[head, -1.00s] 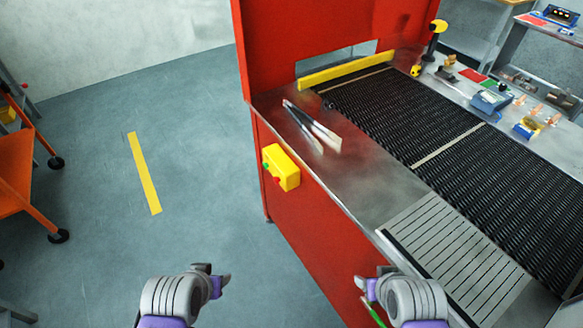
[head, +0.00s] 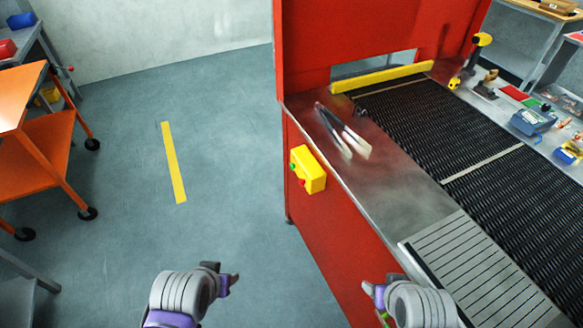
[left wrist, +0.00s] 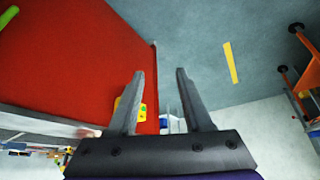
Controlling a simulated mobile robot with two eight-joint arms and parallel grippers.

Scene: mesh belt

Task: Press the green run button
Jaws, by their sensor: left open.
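A yellow control box (head: 312,172) is mounted on the red side panel of the belt machine. A small green button (head: 293,166) and a red button (head: 302,182) show on its left face. In the left wrist view the yellow box (left wrist: 142,113) is partly hidden behind one finger. My left gripper (head: 228,280) is empty, in front of and below the box, well apart from it; its spread fingers show in the left wrist view (left wrist: 160,72). My right gripper (head: 376,292) is at the machine's near side, its jaw opening unclear.
Tongs (head: 342,132) lie on the metal edge beside the black mesh belt (head: 430,125). An orange cart (head: 35,150) stands at the left. The floor (head: 235,170) between cart and machine is clear, with a yellow stripe (head: 174,162).

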